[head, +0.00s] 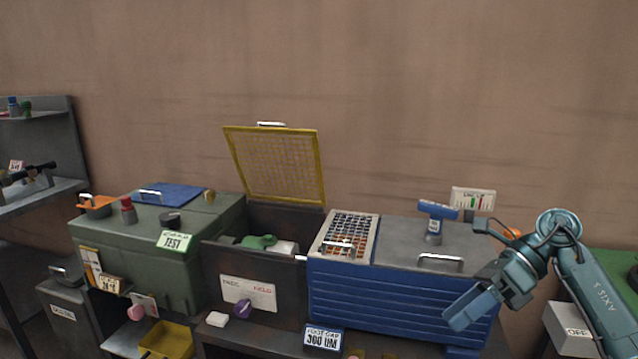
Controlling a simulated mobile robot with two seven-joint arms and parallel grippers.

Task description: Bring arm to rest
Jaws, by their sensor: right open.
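My right arm (592,290) comes in from the lower right and bends at a teal elbow joint. Its right gripper (466,311) points down and to the left, in front of the blue ribbed box's right part. The jaws are open, and I see nothing held between them. I cannot tell from this view how far the gripper stands from the box front. My left gripper is not in view.
The blue ribbed box (375,305) carries a grey lid (400,240) and a blue-handled tool (435,221). A dark box with a raised yellow mesh lid (277,168) and a green box (140,250) stand left. A white OFF box (570,328) is beside my arm.

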